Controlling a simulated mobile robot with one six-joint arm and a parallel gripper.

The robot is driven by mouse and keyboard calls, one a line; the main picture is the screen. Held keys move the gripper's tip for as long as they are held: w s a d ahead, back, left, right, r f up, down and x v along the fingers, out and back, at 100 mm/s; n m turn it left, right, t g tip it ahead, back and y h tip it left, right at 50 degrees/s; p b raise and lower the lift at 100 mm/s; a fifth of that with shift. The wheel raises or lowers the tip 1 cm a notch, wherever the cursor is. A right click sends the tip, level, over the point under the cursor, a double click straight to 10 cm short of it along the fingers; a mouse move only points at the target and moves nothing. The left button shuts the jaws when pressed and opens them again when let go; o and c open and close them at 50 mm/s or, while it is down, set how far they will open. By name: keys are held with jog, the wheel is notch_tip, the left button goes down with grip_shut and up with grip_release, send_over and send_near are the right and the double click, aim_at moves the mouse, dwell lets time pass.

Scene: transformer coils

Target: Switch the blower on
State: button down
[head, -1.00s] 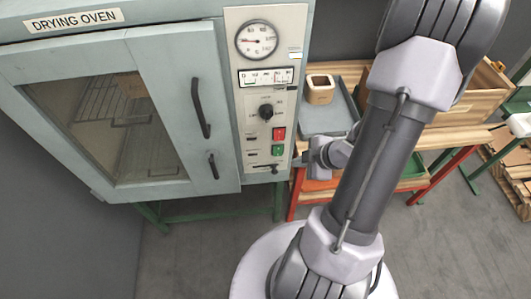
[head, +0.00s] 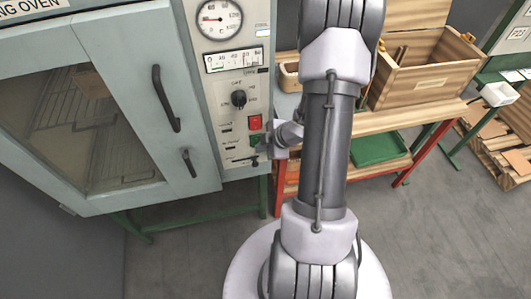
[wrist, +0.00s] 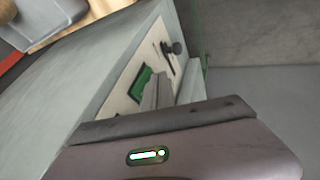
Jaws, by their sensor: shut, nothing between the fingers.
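The drying oven (head: 95,120) stands at the left with its door shut. Its control panel (head: 216,110) carries a dial gauge, a scale, a black rotary knob (head: 238,98), a red button (head: 254,122) and a green button (head: 256,137) below it. My gripper (head: 264,142) is at the panel's right side, over part of the green button. In the wrist view my shut, empty fingers (wrist: 158,92) point at the panel beside the green button (wrist: 140,83); I cannot tell whether they touch it. The small labels are unreadable, so which control is the blower's does not show.
A black lever (head: 243,160) sits low on the panel, and its knob shows in the wrist view (wrist: 173,47). A wooden bench (head: 395,125) with an open wooden crate (head: 415,80) and a green tray (head: 380,149) is at right. The floor in front is clear.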

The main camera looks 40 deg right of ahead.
jog(key=shift+w+d, duration=0.1)
jog(key=shift+w, duration=0.1)
jog(key=shift+w+d+f, duration=0.1)
dwell(0.4)
jog(key=shift+p, duration=0.3)
